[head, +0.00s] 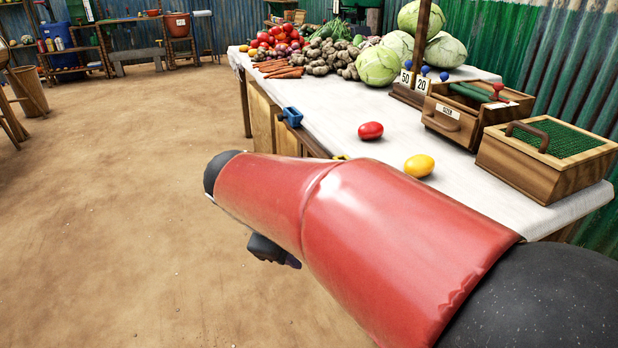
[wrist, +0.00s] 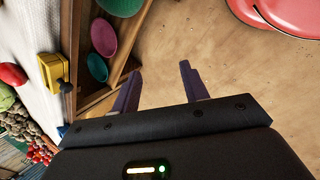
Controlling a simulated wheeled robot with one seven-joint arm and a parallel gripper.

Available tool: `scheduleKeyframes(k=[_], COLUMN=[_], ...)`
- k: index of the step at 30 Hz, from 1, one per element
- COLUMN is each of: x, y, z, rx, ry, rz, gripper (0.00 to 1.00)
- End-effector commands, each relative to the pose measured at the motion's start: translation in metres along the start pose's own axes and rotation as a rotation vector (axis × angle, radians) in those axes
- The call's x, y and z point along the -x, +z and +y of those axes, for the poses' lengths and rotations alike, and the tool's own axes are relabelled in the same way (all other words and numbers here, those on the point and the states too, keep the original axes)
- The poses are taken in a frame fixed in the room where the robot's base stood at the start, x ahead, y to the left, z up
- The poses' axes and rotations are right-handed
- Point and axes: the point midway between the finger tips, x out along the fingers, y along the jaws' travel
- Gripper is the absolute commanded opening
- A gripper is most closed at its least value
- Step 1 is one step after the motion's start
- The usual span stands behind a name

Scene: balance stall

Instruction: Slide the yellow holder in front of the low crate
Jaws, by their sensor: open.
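The yellow holder (wrist: 55,70) sits at the table's edge in the wrist view, with a dark knob on its outer side. In the head view only a small yellow sliver of it (head: 340,157) shows above my red arm. My gripper (wrist: 158,76) is open and empty, pointing over the sandy floor beside the table, apart from the holder. In the head view its dark tip (head: 273,251) shows below my arm. A low wooden box with a green mesh top (head: 545,160) stands at the table's right end; I cannot tell whether it is the low crate.
A blue holder (head: 291,116) sits farther along the same edge of the white-topped table (head: 330,110). A red fruit (head: 370,131) and a yellow fruit (head: 419,166) lie on top. Bowls (wrist: 104,37) stand on shelving under the table.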

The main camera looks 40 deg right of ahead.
Motion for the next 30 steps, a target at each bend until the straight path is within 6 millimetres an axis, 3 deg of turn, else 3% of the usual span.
scheduleKeyframes(k=[5, 9, 15, 22, 30], x=[-0.030, -0.048, -0.055, -0.055, -0.072], y=[-0.014, -0.035, -0.072, -0.089, -0.064], z=[0.048, 0.098, 0.145, 0.163, 0.186], rx=[0.253, 0.494, 0.729, 0.813, 0.813], ry=[0.104, 0.197, 0.290, 0.326, 0.325], rz=[-0.274, -0.572, -0.927, -1.084, -1.086], gripper=[0.45, 0.45, 0.45, 0.45, 0.45])
